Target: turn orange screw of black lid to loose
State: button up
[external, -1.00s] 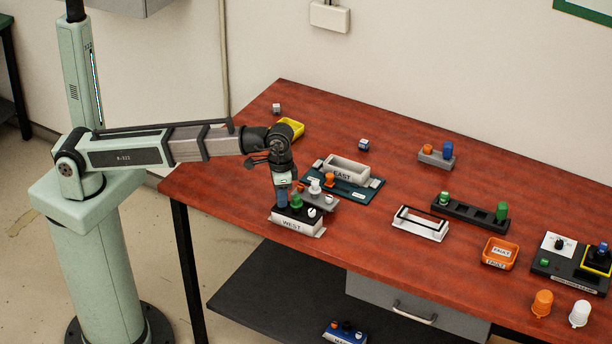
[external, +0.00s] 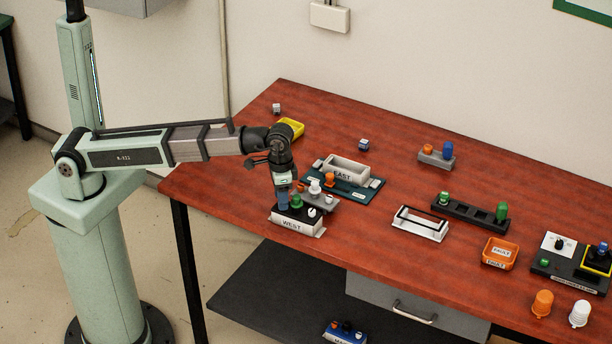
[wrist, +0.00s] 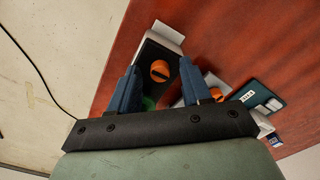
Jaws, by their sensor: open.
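The black lid (wrist: 151,52) sits on the pale WEST box (external: 294,225), near the table's front-left edge. In the wrist view, the orange screw (wrist: 160,70) stands on the black lid with a slot across its top. My gripper (wrist: 158,67) is open, with one blue finger on each side of the screw in that view. I cannot tell whether the fingers touch it. In the external view my gripper (external: 283,206) points down over the lid and hides the screw. A green knob (external: 296,201) stands on the lid, partly hidden between the fingers in the wrist view (wrist: 148,103).
A grey block (external: 324,203) with small knobs stands close behind the WEST box. The EAST box (external: 347,166) on its teal base is behind that. A white tray with a black handle (external: 420,224) is to the right. Bare table lies between.

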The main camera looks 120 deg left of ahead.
notch_tip(320, 180, up, 14)
dwell(0.8)
jog(key=shift+f, duration=0.1)
jog(key=s+d+f+m+g+y, duration=0.1)
jog(key=d+f, duration=0.4)
jog(key=f, duration=0.4)
jog(key=s+d+f+m+g, duration=0.1)
jog(key=d+f, duration=0.3)
jog(key=f, duration=0.6)
jog(key=d+f+m+y, duration=0.1)
jog(key=d+f, duration=0.4)
jog(key=f, duration=0.4)
jog(key=s+d+f+m+g+h, duration=0.1)
jog(key=s+d+f+m+g, duration=0.15)
jog(key=s+f, duration=1)
jog(key=s+d+f+m+g, duration=0.1)
jog(key=s+d+f, duration=0.2)
jog(key=s+f, duration=0.9)
jog(key=s+d+f+m+g+h, duration=0.1)
jog(key=s+d+f, duration=0.1)
jog(key=s+f, duration=1)
jog(key=s, duration=0.4)
jog(key=shift+m, duration=0.35)
